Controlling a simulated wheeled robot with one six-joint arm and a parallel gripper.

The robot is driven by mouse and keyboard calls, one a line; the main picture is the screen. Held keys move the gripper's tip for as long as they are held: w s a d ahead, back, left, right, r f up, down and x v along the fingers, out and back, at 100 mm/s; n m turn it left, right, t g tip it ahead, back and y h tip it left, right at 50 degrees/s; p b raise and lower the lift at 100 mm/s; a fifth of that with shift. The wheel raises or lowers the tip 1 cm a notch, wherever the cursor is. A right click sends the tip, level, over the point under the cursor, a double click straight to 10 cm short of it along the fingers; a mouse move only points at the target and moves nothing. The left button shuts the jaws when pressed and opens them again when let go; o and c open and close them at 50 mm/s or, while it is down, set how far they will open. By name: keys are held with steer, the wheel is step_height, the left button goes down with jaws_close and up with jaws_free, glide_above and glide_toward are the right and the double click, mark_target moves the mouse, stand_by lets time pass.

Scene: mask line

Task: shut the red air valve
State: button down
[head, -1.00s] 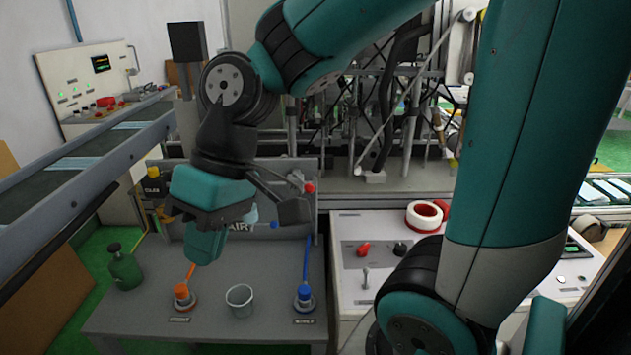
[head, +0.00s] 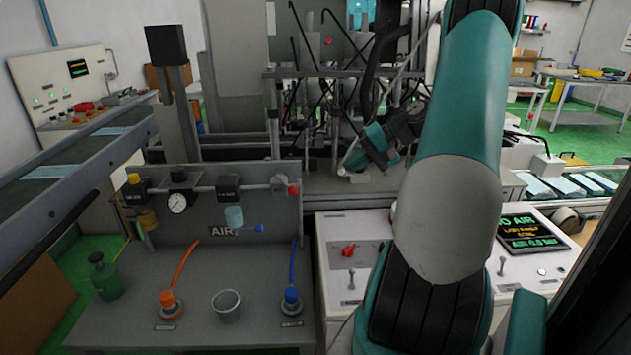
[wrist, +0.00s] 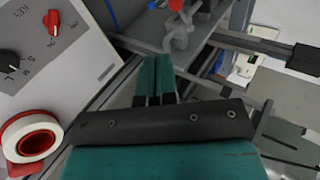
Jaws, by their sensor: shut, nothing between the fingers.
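The red air valve (head: 294,190) sits at the right end of the pipe line on the grey AIR panel (head: 262,208). In the wrist view its red part (wrist: 175,5) shows at the top edge, above a pale metal fitting. The handle is too small to tell its exact angle. My gripper (head: 350,160) is to the right of the valve in the head view, apart from it, in front of the machine frame. In the wrist view its teal fingers (wrist: 154,78) are together and empty, pointing up toward the fitting with a gap between.

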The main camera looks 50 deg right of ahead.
mark_target(287, 185)
steer(key=r+p+x, duration=0.1)
steer(key=p+x, duration=0.1)
steer(key=x, duration=1.1)
steer(key=shift+w+a+p, duration=0.3)
steer(key=shift+w, duration=0.2)
